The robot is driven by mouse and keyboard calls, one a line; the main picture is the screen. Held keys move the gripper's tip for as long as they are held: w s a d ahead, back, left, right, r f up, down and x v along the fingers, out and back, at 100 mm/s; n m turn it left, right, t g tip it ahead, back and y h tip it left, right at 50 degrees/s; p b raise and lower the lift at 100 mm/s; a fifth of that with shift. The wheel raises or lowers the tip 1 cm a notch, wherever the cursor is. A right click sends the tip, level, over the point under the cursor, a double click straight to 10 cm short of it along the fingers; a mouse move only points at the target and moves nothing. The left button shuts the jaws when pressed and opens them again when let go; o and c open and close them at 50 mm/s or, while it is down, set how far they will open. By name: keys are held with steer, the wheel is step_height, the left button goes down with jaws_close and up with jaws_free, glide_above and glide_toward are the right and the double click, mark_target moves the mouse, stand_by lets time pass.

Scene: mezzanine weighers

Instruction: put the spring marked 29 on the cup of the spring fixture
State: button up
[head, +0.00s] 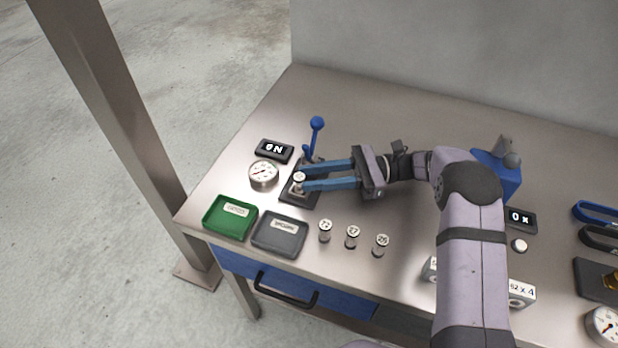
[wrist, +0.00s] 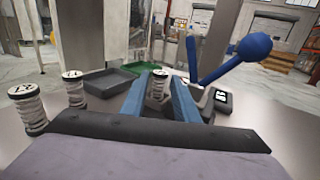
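My gripper (head: 311,178) reaches left over the spring fixture (head: 287,195), a dark plate with a blue lever (head: 316,125) at its back. A small spring with a white cap (head: 299,177) stands upright between the blue fingertips, over the fixture. It also shows between the fingers in the wrist view (wrist: 158,88). The lever rises right of the fingers in the wrist view (wrist: 232,60).
Three capped springs (head: 325,231), (head: 352,236), (head: 381,245) stand near the front edge. A green tray (head: 230,230) and a grey tray (head: 279,247) lie at the left front. A round dial (head: 264,174) and a small display (head: 274,151) sit left of the fixture.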

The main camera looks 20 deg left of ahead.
steer(key=shift+b+v, duration=0.4)
steer(key=shift+v, duration=1.6)
steer(key=shift+s+d+r+p, duration=0.1)
steer(key=shift+r+p, duration=0.25)
steer(key=shift+p, duration=0.1)
steer(key=s+d+r+n+t+h+p, duration=0.3)
steer(key=s+d+r+n+h+p, duration=0.1)
steer(key=d+p, duration=0.4)
steer(key=s+d+r+n+t+h+p, duration=0.3)
steer(key=s+d+r+h+p, duration=0.3)
steer(key=d, duration=0.5)
steer(key=s+d+r+n+t+h+p, duration=0.2)
steer(key=s+d+r+n+h+p, duration=0.3)
steer(key=s+d+r+p, duration=0.3)
steer(key=d+p, duration=0.1)
steer(key=p, duration=0.2)
steer(key=shift+d+t+h, duration=0.2)
steer(key=shift+t+h, duration=0.2)
